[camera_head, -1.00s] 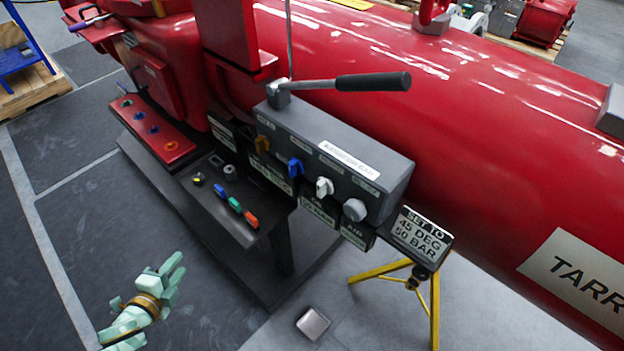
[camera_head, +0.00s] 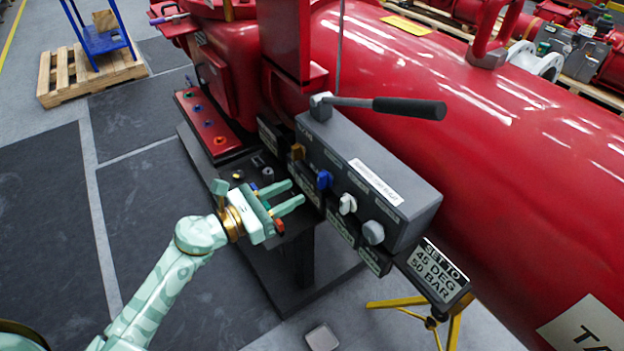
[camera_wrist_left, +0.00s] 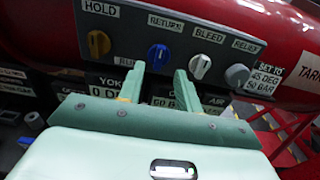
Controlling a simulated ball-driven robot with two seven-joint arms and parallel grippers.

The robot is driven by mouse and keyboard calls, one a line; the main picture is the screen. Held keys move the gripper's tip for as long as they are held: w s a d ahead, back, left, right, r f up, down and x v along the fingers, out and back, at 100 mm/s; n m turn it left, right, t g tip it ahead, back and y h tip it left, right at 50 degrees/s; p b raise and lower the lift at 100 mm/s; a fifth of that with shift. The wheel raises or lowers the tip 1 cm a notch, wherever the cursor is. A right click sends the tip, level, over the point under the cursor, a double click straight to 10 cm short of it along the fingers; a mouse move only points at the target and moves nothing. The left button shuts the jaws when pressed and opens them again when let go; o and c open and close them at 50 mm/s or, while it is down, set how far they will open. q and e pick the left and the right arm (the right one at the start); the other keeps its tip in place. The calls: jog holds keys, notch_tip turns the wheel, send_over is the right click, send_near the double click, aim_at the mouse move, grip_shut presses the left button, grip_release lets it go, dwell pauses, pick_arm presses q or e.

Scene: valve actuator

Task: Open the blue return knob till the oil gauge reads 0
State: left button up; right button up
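The blue return knob (camera_head: 324,180) sits on the front of the grey control box (camera_head: 365,165), between the orange-brown hold knob (camera_head: 297,152) and the white bleed knob (camera_head: 347,204). In the left wrist view the blue knob (camera_wrist_left: 158,57) is under the RETURN label, just beyond the left fingertip. My left gripper (camera_head: 297,192) is open and empty, its two fingers pointing at the box, short of the knobs. In the left wrist view the gripper (camera_wrist_left: 160,80) has a clear gap between its fingers. My right gripper is not in view. I cannot make out an oil gauge.
A grey relief knob (camera_head: 373,232) is at the box's right end. A black-handled lever (camera_head: 400,107) sticks out above the box. A sign reading 45 DEG, 50 BAR (camera_head: 437,272) stands at right. A dark shelf with small coloured parts lies below the gripper.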

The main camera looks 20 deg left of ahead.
aim_at(319, 180)
pick_arm(q)
jog(key=x, duration=0.6)
jog(key=shift+w+d, duration=0.2)
jog(key=shift+w, duration=0.05)
grip_shut()
